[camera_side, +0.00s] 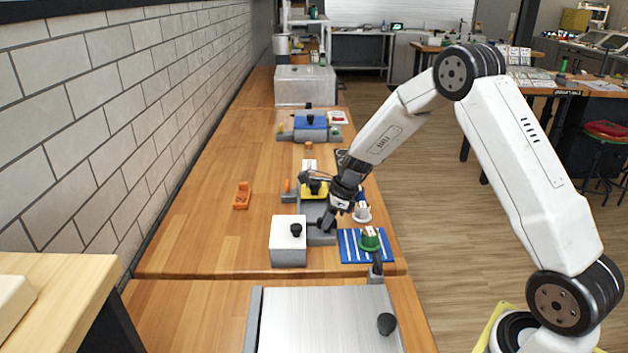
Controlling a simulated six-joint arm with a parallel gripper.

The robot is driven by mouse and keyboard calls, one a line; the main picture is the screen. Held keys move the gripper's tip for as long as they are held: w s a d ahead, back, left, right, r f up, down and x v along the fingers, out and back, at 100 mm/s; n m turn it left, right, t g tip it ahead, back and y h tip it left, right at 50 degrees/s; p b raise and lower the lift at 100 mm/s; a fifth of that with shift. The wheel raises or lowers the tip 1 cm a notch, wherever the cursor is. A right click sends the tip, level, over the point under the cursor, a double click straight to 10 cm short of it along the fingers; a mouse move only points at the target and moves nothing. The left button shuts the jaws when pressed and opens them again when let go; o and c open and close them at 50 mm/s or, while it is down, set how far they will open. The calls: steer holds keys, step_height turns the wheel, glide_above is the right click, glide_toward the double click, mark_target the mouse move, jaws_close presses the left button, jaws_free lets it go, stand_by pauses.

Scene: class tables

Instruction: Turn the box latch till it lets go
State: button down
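My gripper (327,217) points down and left from my white arm, over the middle of the wooden bench. Its dark fingers are small and overlap dark parts behind them, so I cannot tell whether they are open or shut. A grey box with a white top (287,228) stands just left of and nearer than the fingers. A black knob (296,230) sits on its top right. A grey block (321,238) lies beside it, under the fingers. A yellow part with a black knob (315,188) is behind the gripper. I cannot tell which knob is the latch, or whether the gripper touches either.
A blue striped mat (352,248) with a green-topped item (369,238) is right of the box. An orange piece (242,195) lies to the left. A blue fixture (310,122) stands farther back. A metal plate (325,325) lies in front. The bench's left side is mostly clear.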

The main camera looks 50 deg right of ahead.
steer(key=shift+n, duration=0.3)
steer(key=n+g+y, duration=0.1)
steer(key=n, duration=0.2)
steer(key=n+g, duration=0.2)
steer(key=n, duration=0.2)
steer(key=shift+n, duration=0.4)
steer(key=n+g, duration=0.1)
steer(key=n, duration=0.3)
steer(key=shift+g, duration=0.3)
steer(key=n+g, duration=0.1)
steer(key=n, duration=0.3)
steer(key=shift+n+h, duration=0.4)
steer(key=shift+g, duration=0.3)
steer(key=c, duration=0.6)
jaws_free()
steer(key=shift+r, duration=0.1)
